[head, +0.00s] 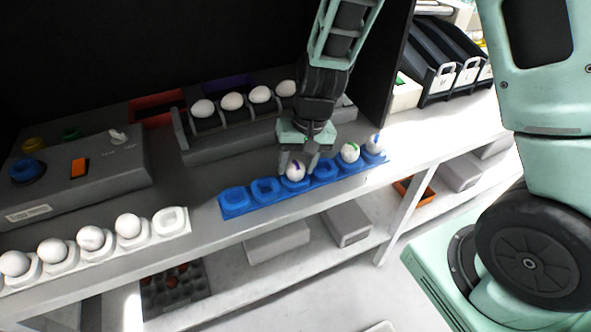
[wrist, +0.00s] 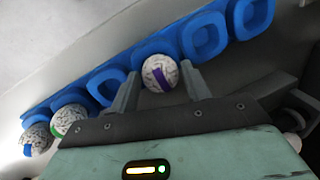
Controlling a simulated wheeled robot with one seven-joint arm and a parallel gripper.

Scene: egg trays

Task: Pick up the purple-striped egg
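The purple-striped egg (head: 295,171) is white with a purple band and sits in a cup of the blue tray (head: 233,210). In the wrist view the egg (wrist: 160,73) is between the two fingers of my gripper (wrist: 160,80), with a small gap seeming to show on each side. In the head view my gripper (head: 298,161) points down over the egg, its fingers low beside it. A green-striped egg (head: 350,152) and a blue-striped egg (head: 375,143) sit in the right-hand cups of the same tray. The tray's other cups are empty.
A white tray (head: 184,226) with several plain eggs is at the left front. A grey rack (head: 193,153) with white eggs stands behind the blue tray. A grey control box (head: 110,172) is left, and black binders (head: 440,70) are at the back right.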

